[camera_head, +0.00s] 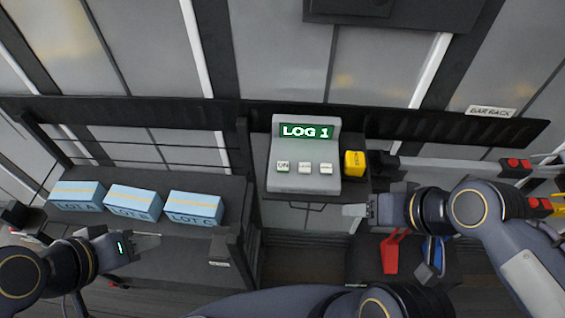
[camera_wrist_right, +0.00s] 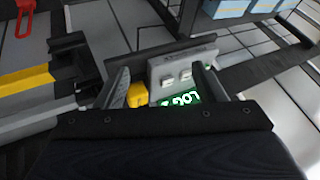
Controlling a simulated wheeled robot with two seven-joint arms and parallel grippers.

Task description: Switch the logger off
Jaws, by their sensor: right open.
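The logger (camera_head: 304,183) is a grey box on a dark shelf, with a lit green screen (camera_head: 306,131) reading LOG 1. My left gripper (camera_head: 145,246) is at lower left, below the blue boxes.
A yellow block (camera_head: 354,164) stands right beside the logger. Blue boxes, LOT A (camera_head: 76,196), LOT C (camera_head: 193,208) and one between, sit on the left bench. A rack (camera_head: 455,127) labelled BAR RACK is at right. Red (camera_head: 390,254) and blue (camera_head: 432,255) items lie below.

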